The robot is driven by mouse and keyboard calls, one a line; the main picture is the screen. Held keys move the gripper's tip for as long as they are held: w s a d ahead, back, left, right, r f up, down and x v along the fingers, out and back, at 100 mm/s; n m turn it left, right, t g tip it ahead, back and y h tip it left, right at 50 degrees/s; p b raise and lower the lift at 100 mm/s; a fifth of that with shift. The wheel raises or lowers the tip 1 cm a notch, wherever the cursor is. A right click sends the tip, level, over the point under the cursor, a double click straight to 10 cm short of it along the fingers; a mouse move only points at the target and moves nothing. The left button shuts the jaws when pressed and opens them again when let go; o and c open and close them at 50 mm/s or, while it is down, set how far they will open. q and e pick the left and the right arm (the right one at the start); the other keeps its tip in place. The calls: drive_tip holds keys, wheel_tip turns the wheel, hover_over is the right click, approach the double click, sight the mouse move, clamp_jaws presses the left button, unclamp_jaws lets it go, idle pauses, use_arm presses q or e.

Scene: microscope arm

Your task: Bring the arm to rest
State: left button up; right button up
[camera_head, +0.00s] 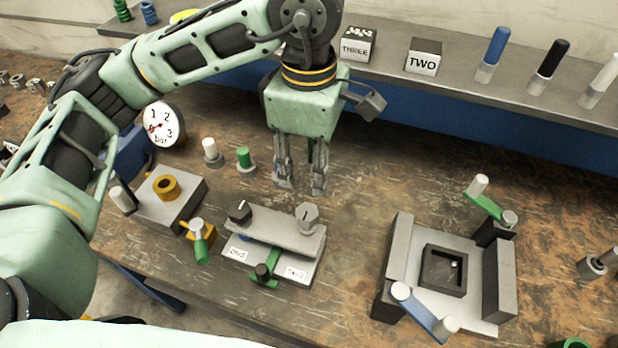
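My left arm (195,55) reaches in from the left in pale green and black, across the upper part of the bench. My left gripper (302,182) hangs from it, pointing down. Its two grey fingers are apart with nothing between them. It is above the bench, behind the grey two-knob fixture (278,238), and seems clear of it. My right gripper is not in view. No separate arm-like thing that the task could name is clearly seen.
A grey-walled fixture (400,250) with green and blue levers stands at right. A white peg (209,149), green peg (244,158) and gauge (164,124) stand left of the gripper. A shelf (465,85) with labelled blocks runs behind. Bare bench (400,160) lies right of the gripper.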

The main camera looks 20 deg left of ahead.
use_arm(q)
drive_tip(key=shift+r, duration=0.4)
